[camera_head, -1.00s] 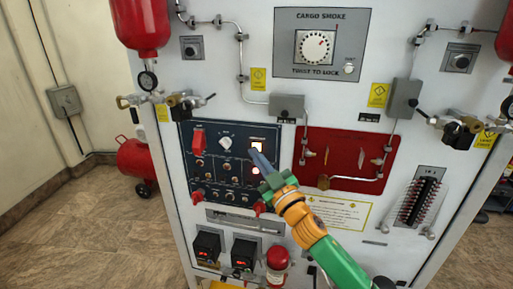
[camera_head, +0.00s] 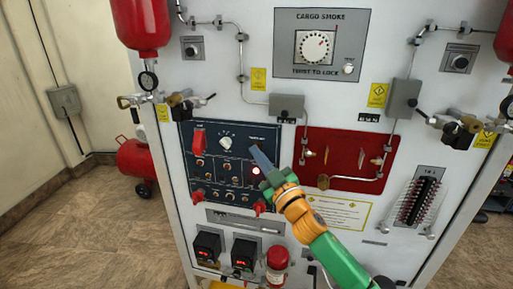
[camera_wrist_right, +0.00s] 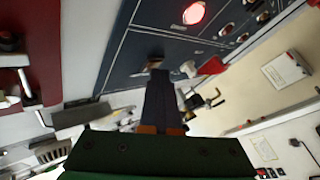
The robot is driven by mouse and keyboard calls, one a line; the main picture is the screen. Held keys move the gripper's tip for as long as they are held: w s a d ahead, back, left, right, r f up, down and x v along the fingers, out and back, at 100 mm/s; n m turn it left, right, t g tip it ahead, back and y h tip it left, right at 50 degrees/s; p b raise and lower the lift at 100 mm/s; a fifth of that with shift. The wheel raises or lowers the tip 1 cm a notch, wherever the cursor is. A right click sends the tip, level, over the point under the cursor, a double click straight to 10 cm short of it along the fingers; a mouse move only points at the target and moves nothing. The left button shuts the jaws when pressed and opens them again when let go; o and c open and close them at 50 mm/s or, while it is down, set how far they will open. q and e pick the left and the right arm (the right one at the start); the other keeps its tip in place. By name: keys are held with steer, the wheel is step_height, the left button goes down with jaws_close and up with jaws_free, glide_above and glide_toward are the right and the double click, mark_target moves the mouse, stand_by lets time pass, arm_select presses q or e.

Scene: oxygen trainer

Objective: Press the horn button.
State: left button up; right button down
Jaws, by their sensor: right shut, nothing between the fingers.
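The dark blue control panel (camera_head: 180,150) is on the left of the white cabinet front. It carries small knobs and toggles and a lit red round lamp (camera_head: 256,170). The labels are too small to read, so I cannot tell which control is the horn button. In the right wrist view the shut fingers (camera_wrist_right: 160,90) point at the panel, with the lit lamp (camera_wrist_right: 194,13) above. My left gripper is out of view.
A red plate (camera_head: 345,146) with tubing is right of the panel. A cargo smoke dial (camera_head: 315,47) is above. Red switch guards (camera_head: 198,141) and a white knob (camera_head: 225,143) are on the panel. A small red bottle (camera_head: 277,260) is below, beside my arm.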

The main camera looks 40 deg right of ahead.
steer(key=shift+s+a, duration=0.45)
steer(key=shift+a, duration=0.1)
steer(key=shift+a+p, duration=0.1)
steer(key=shift+p, duration=0.2)
steer(key=s+a, duration=0.1)
steer(key=s+a+p, duration=0.1)
steer(key=s+a, duration=0.1)
steer(key=shift+s+a, duration=0.15)
steer(key=shift+a, duration=0.15)
stand_by(0.6)
